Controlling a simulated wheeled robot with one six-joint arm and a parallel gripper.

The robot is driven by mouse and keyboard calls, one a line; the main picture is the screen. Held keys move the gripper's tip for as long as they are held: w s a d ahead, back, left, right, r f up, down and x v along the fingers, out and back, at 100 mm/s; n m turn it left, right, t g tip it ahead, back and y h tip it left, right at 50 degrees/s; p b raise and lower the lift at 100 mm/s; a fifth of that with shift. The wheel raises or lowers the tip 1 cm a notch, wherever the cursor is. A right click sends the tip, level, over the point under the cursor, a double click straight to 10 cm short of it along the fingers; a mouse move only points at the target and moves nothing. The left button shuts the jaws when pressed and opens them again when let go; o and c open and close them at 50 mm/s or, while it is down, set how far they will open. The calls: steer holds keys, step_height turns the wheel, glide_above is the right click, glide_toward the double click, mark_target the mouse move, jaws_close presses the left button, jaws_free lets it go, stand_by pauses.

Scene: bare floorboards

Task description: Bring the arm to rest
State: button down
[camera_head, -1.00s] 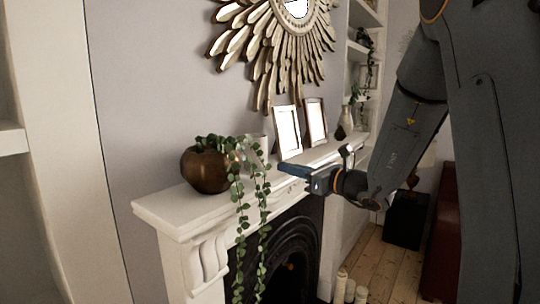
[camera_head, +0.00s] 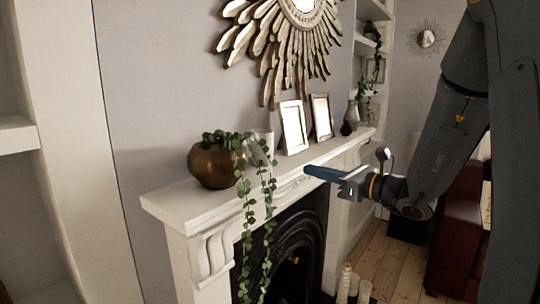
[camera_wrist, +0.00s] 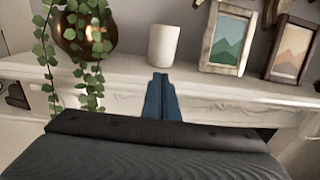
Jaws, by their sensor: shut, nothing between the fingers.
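My gripper (camera_head: 311,171) is in front of the white mantelpiece, its blue fingers pointing left in the head view. In the wrist view my gripper (camera_wrist: 161,78) shows its two blue fingers together, with nothing between them. The fingertips appear just in front of the mantel's edge, below a white cup (camera_wrist: 163,45). I cannot tell the exact gap to the mantel. My arm comes down from the upper right of the head view and bends toward the mantel.
The mantelpiece (camera_head: 178,207) holds a bronze pot (camera_head: 212,166) with a trailing plant (camera_head: 268,190) and two picture frames (camera_head: 293,127), (camera_head: 321,117). A fireplace (camera_head: 290,250) is below. Several candles (camera_head: 345,280) stand on the floor. A dark red sofa (camera_head: 455,240) is at right.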

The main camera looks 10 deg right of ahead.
steer(key=s+a+f+n+g+h, duration=0.1)
steer(key=s+a+f+n+g, duration=0.45)
steer(key=s+f, duration=0.25)
steer(key=s+a+f+n+g+h, duration=0.2)
steer(key=s+a+f+n+g, duration=0.4)
steer(key=s+f, duration=0.25)
steer(key=s+d+f+n+h, duration=0.3)
steer(key=d+n+h, duration=0.1)
steer(key=n, duration=0.4)
steer(key=s+d+f+n+h+b, duration=0.1)
steer(key=s+d+f+n+h, duration=0.2)
steer(key=n, duration=0.5)
steer(key=s+d+h, duration=0.1)
steer(key=d, duration=0.1)
steer(key=shift+d+f+h, duration=0.25)
steer(key=shift+d+h, duration=0.05)
steer(key=shift+d, duration=0.1)
